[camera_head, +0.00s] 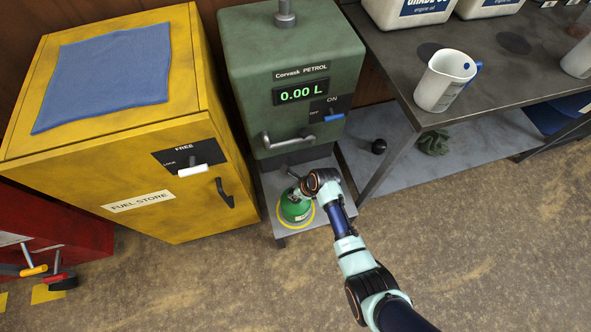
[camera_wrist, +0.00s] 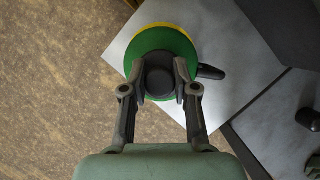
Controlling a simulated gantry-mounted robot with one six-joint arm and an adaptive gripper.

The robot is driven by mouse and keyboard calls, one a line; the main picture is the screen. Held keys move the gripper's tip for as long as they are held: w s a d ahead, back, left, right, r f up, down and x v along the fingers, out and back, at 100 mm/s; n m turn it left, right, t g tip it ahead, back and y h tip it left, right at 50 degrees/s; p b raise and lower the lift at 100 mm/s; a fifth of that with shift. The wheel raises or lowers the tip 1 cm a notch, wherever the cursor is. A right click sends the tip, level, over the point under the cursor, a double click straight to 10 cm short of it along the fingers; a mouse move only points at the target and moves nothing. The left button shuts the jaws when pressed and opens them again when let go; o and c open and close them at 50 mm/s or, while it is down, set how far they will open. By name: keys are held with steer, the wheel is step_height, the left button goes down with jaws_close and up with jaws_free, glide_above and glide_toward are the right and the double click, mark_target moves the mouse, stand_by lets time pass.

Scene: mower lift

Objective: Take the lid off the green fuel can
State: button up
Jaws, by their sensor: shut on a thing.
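The green fuel can (camera_head: 295,208) stands on a small grey shelf below the petrol dispenser, on a yellow ring. My gripper (camera_head: 302,190) is at the top of the can. In the wrist view the green can (camera_wrist: 162,42) shows from above, with a dark round lid (camera_wrist: 159,81) in the middle. My gripper (camera_wrist: 159,84) has its two fingers on either side of the lid, shut on it. A black spout or handle (camera_wrist: 211,72) sticks out at the can's right. The lid looks seated on the can; whether it is loose cannot be told.
The green petrol dispenser (camera_head: 290,75) reads 0.00 L and stands behind the shelf (camera_head: 273,185). A yellow fuel store cabinet (camera_head: 120,190) is at left. A metal bench (camera_head: 505,85) with a white jug (camera_head: 443,82) is at right. The floor in front is clear.

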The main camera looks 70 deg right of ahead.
steer(key=shift+a, duration=0.1)
step_height(320, 180, up, 20)
steer(key=p, duration=1)
steer(key=shift+p, duration=0.35)
steer(key=shift+f, duration=0.1)
